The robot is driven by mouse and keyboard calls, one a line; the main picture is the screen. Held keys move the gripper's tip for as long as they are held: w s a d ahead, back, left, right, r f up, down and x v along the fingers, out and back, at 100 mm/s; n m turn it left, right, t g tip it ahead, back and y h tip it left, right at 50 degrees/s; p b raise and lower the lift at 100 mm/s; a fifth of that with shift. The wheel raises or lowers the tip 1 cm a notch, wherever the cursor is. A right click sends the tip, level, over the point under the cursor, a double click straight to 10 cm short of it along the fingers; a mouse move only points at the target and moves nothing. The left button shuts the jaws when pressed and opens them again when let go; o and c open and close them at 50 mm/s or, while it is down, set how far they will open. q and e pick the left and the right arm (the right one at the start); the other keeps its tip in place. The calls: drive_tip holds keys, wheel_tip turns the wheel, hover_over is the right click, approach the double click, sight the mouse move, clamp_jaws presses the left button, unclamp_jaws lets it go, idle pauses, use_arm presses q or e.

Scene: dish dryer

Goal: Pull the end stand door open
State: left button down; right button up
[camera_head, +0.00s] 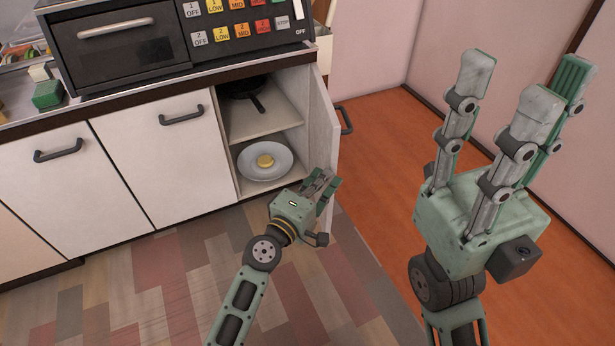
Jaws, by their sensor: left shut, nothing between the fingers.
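The end stand door (322,130) is the rightmost cabinet door, and it stands swung open, roughly square to the cabinet front. Its dark handle (345,120) shows on the outer face, to the right. My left gripper (326,184) is shut and empty, low in front of the open compartment, close to the inner side of the door. It overlaps the door's lower part in the picture; I cannot tell whether they touch. My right gripper (516,86) is open and empty in the right foreground, fingers pointing up, well apart from the door.
The open compartment holds a dark pan (244,90) on its shelf (265,122) and a white plate (262,163) with a yellow item below. Two shut doors with handles stand to the left. An oven (130,45) sits on the counter. The orange floor (375,150) right of the door is clear.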

use_arm(q)
drive_tip(key=d, duration=0.3)
drive_tip(key=shift+w+d, duration=0.1)
drive_tip(key=shift+w, duration=0.15)
idle(0.4)
